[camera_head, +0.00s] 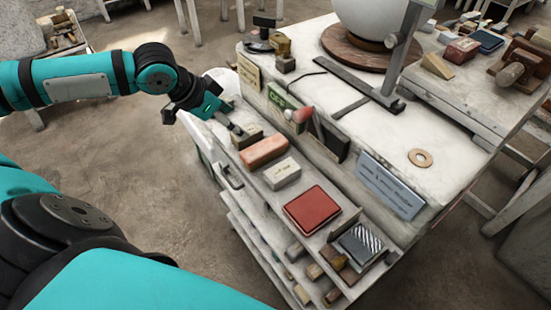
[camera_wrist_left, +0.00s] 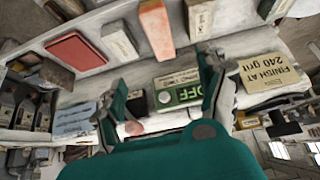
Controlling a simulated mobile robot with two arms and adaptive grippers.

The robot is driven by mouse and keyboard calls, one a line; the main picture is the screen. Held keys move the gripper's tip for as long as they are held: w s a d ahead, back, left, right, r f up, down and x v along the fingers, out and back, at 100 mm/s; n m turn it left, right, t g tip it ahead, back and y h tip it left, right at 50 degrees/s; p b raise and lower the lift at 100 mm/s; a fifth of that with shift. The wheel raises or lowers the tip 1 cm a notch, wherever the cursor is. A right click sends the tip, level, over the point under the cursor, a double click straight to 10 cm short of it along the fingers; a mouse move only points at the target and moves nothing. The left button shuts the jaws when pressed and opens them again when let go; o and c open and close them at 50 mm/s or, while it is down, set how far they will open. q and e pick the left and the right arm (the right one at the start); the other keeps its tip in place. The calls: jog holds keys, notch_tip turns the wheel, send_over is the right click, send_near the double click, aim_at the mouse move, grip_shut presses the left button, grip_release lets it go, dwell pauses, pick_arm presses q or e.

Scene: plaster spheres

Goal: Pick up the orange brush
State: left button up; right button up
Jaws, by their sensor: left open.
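An orange oblong block (camera_head: 263,151), the only clearly orange thing, lies on the upper side ledge of the workbench. I take it for the brush, though no bristles show. It also shows at the top middle of the left wrist view (camera_wrist_left: 157,30). My left gripper (camera_head: 228,122) is open, above the back end of that ledge, behind and left of the orange block and apart from it. In the left wrist view my left gripper's fingers (camera_wrist_left: 163,78) stand apart with nothing held, and the orange block lies beyond them. My right gripper does not show.
A pale block (camera_head: 282,173) and a red pad (camera_head: 312,209) share the ledge. A brown-sided block (camera_head: 246,136) sits close under my left gripper. A green sign (camera_wrist_left: 178,87) and a red knob (camera_head: 303,114) are on the bench side. Open floor lies left.

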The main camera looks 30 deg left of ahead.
pick_arm(q)
jog(key=p, duration=0.1)
send_near(264, 146)
jog(key=p+x, duration=0.1)
jog(key=x, duration=0.2)
jog(key=shift+w+d+f, duration=0.15)
jog(key=shift+w+f, duration=0.1)
jog(key=shift+w, duration=0.15)
jog(key=shift+w+f, duration=0.3)
jog(key=shift+f, duration=0.25)
jog(key=shift+w+d+f, duration=0.1)
jog(key=shift+d+f, duration=0.05)
jog(key=shift+f, duration=0.05)
jog(key=p+x, duration=0.2)
jog(key=x, duration=0.1)
jog(key=shift+d+f, duration=0.1)
jog(key=shift+f, duration=0.2)
jog(key=shift+w+f, duration=0.25)
jog(key=shift+f, duration=0.25)
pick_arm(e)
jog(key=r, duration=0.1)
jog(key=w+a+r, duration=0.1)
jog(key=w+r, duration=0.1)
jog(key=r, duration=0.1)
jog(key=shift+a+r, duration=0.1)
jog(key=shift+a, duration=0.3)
pick_arm(q)
jog(key=c, duration=1.3)
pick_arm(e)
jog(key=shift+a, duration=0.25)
